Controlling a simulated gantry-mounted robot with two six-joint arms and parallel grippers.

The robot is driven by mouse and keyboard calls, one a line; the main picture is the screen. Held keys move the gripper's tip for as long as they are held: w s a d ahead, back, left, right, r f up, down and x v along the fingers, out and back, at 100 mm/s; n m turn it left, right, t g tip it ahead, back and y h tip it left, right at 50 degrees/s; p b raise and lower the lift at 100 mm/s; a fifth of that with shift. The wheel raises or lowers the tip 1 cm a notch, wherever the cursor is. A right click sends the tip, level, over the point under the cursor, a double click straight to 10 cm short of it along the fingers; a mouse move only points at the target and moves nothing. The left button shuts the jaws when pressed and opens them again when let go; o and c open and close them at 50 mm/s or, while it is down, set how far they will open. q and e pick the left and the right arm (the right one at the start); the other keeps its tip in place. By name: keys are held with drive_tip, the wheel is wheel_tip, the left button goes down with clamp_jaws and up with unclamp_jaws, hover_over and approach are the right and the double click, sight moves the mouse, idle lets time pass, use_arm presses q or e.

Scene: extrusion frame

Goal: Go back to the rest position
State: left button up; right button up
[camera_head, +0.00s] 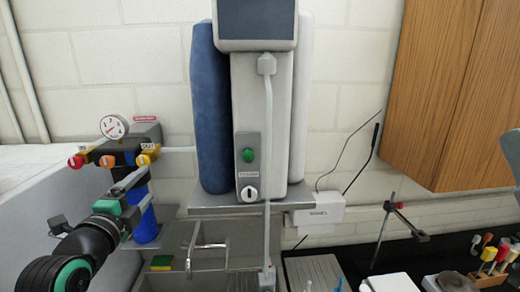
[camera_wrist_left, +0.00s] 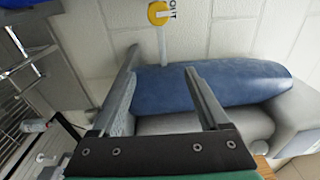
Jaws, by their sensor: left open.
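My left gripper (camera_head: 142,190) comes in from the lower left in the head view, in front of the blue filter housing (camera_head: 146,218) below the valve assembly. In the left wrist view its two grey fingers (camera_wrist_left: 162,62) are spread apart with nothing held between them. The blue cylinder (camera_wrist_left: 225,83) of the wall unit lies beyond them. My right gripper is not in view.
The wall unit (camera_head: 262,110) has a green button and stands on a metal shelf (camera_head: 225,203). Valves with red, orange and yellow knobs (camera_head: 147,156) and a gauge (camera_head: 113,127) are close to my left gripper. A sink tap (camera_head: 205,246) is below. A wooden cabinet (camera_head: 440,90) hangs right.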

use_arm(q)
drive_tip(key=s+d+r+t+h, duration=0.2)
drive_tip(key=s+d+r+t, duration=0.1)
drive_tip(key=s+d+r, duration=0.45)
drive_tip(key=s+d+r+n+t, duration=0.2)
drive_tip(key=s+r+n+t, duration=0.1)
drive_tip(key=s+r+n, duration=0.3)
drive_tip(key=s+d+r+n+t+h, duration=0.1)
drive_tip(key=s+d+r+n+t, duration=0.1)
drive_tip(key=s+r+n, duration=0.4)
drive_tip(key=s+n+t, duration=0.1)
drive_tip(key=s+n, duration=0.3)
drive_tip(key=s, duration=0.2)
drive_tip(key=shift+s+r+n+p, duration=0.15)
drive_tip(key=shift+r+n+p, duration=0.05)
drive_tip(key=shift+n+p, duration=0.1)
